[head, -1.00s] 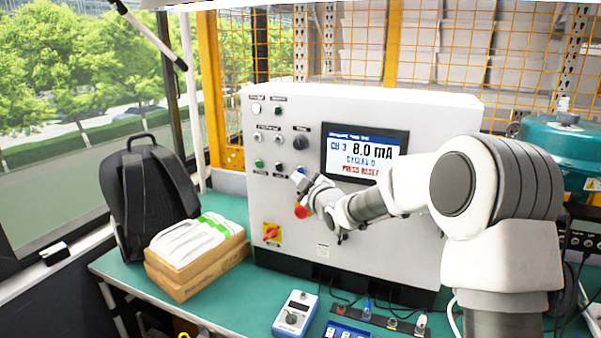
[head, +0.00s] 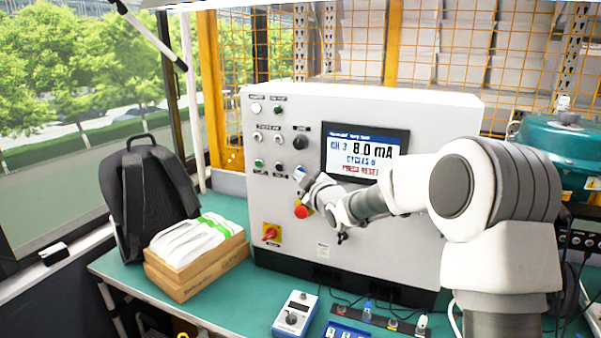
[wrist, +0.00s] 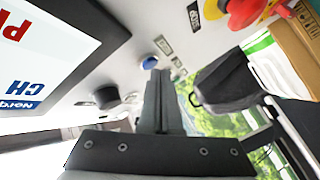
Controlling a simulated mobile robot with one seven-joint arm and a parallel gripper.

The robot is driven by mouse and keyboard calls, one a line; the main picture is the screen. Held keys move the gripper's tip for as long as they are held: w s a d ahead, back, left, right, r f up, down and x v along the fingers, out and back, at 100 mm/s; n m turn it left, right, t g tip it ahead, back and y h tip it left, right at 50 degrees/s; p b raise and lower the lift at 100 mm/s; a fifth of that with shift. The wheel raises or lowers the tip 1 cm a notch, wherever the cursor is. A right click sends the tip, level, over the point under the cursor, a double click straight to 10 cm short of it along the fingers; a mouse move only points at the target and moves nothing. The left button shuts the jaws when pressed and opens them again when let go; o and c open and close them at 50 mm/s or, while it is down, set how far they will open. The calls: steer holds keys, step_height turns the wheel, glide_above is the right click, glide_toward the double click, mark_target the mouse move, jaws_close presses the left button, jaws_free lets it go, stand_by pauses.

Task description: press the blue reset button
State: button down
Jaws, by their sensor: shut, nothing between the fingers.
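The blue reset button (wrist: 149,62) shows in the wrist view on the grey-white panel, just beyond my fingertips. In the head view the blue button (head: 300,170) is a small blue spot at the tip of my gripper, partly hidden by it. My gripper (wrist: 159,73) is shut and empty, its fingers together and pointing at the panel. In the head view my gripper (head: 303,180) is close to the panel face. I cannot tell whether the fingertips touch the button. The panel screen (head: 365,153) shows 8.0 mA and a red line reading PRESS RESET.
A red mushroom button (head: 302,212) sits just below my gripper, with a red and yellow switch (head: 271,233) lower left. A black knob (head: 300,142) and a green button (head: 259,163) are nearby. A cardboard box (head: 195,275) and backpack (head: 150,200) stand left of the cabinet.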

steer(key=shift+w+d, duration=0.15)
steer(key=shift+w, duration=0.2)
stand_by(0.6)
steer(key=shift+s+b, duration=0.1)
steer(key=shift+b, duration=0.25)
steer(key=shift+s+a+b, duration=0.25)
steer(key=shift+s+b, duration=0.35)
steer(key=s+b, duration=0.1)
steer(key=s+a+b, duration=0.1)
steer(key=s, duration=0.1)
steer(key=s+b, duration=0.1)
steer(key=b, duration=0.1)
steer(key=shift+s+a, duration=0.35)
steer(key=shift+s, duration=0.05)
